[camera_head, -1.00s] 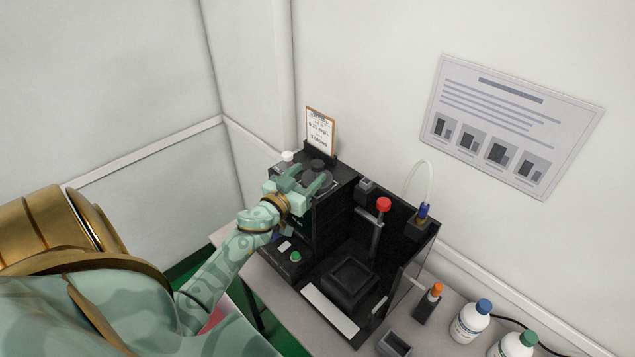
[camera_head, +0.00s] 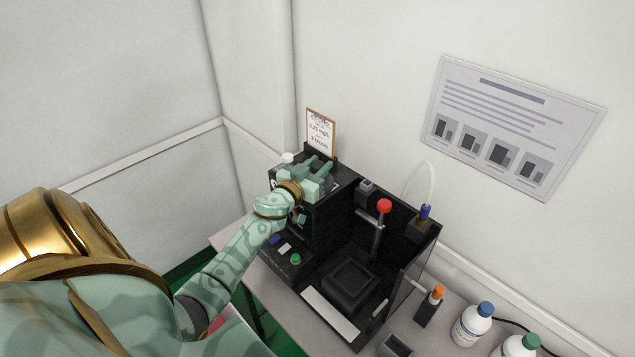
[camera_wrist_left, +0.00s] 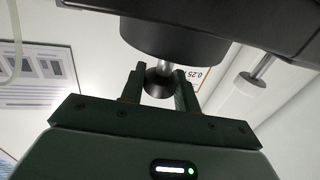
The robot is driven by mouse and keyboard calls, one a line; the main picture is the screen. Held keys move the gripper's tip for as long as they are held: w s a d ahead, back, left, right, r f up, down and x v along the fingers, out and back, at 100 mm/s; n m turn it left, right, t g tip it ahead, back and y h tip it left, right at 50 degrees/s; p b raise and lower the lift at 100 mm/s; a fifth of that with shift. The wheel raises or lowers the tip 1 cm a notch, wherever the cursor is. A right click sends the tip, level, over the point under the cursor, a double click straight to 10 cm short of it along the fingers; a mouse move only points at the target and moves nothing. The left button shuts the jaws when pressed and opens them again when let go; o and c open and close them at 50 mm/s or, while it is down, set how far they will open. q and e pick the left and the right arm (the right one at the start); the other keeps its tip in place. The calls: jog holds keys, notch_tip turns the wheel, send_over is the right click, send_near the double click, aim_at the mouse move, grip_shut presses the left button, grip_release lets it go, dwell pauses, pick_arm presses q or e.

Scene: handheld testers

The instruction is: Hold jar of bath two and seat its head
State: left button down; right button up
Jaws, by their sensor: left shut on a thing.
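My left gripper (camera_head: 320,165) is at the top of the black machine (camera_head: 325,220), its fingers pointing towards the back wall. In the left wrist view its two fingers (camera_wrist_left: 159,82) are shut on a small dark knob (camera_wrist_left: 159,86). The knob sits on a short silver stem that joins a wide black round part (camera_wrist_left: 172,40). The gripper largely hides this knob in the head view. I cannot tell which bath it belongs to or whether the head is fully seated. A jar is not clearly visible. My right gripper is not in view.
A white knob (camera_head: 287,157) stands left of the gripper, and a card (camera_head: 320,130) stands close behind. A red-topped post (camera_head: 384,206) and a tubed blue fitting (camera_head: 425,211) rise to the right. White bottles (camera_head: 472,326) stand on the bench's right side.

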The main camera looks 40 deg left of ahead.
pick_arm(q)
notch_tip(320, 180, up, 10)
jog(key=p, duration=0.8)
jog(key=shift+r, duration=0.1)
jog(key=d+r+p, duration=0.4)
jog(key=r+p, duration=0.2)
jog(key=r, duration=0.5)
jog(key=s+d+f+h+b, duration=0.1)
jog(key=s+d+f+b, duration=0.15)
jog(key=d+b, duration=0.2)
jog(key=s+d+f+b, duration=0.2)
jog(key=s+d+b, duration=0.15)
jog(key=d, duration=0.25)
jog(key=s+d+f+b, duration=0.5)
jog(key=s+f+b, duration=0.1)
jog(key=f+b, duration=0.2)
jog(key=s+d+f+m+h+b, duration=0.1)
jog(key=s+d+f+b, duration=0.4)
jog(key=f+b, duration=0.3)
jog(key=shift+s+f+m+h, duration=0.3)
jog(key=shift+s+f, duration=0.05)
jog(key=shift+f, duration=0.55)
